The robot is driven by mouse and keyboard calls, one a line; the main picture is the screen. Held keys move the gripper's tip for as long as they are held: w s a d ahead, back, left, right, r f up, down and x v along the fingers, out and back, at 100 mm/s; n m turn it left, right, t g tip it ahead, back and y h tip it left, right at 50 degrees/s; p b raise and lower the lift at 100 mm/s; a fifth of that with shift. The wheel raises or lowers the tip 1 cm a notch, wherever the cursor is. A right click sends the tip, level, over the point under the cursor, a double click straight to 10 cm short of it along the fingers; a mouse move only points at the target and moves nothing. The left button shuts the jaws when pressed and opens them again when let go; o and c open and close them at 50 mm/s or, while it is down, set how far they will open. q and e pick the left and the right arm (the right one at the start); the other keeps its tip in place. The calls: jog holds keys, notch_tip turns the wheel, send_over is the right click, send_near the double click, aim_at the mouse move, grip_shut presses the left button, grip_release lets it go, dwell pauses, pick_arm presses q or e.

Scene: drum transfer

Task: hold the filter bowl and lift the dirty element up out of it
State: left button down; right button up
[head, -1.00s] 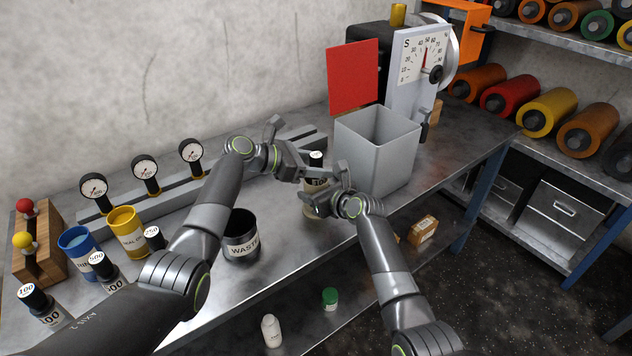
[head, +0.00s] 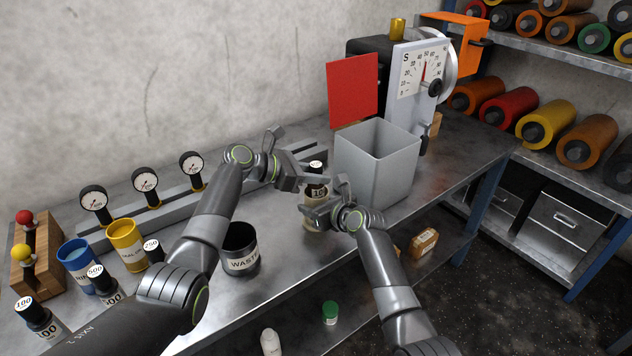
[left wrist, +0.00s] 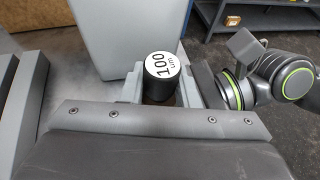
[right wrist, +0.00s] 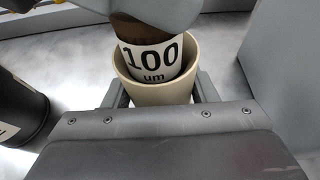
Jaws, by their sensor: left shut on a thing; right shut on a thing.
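The filter bowl (head: 314,222) is a cream cup on the bench. My right gripper (head: 320,207) is shut on it, with a finger on each side in the right wrist view (right wrist: 165,93). The dirty element is a brown cylinder with a black cap (head: 316,166) and a white "100 um" label (right wrist: 150,58). My left gripper (head: 308,182) is shut on the element near its top, above the bowl. The element's cap faces up in the left wrist view (left wrist: 161,65). The element is partly raised, with its lower end inside the bowl's rim. Its bottom is hidden.
A grey open bin (head: 375,175) stands just right of the bowl. A black waste pot (head: 241,262) stands to the left. Blue (head: 76,256) and yellow (head: 125,240) cups and several black-capped elements stand farther left. Gauges line a rail behind.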

pick_arm(q)
notch_tip(320, 180, up, 9)
jog(key=shift+r, duration=0.1)
pick_arm(e)
jog(key=o, duration=1.5)
jog(key=shift+f, duration=0.1)
jog(key=shift+s, duration=0.1)
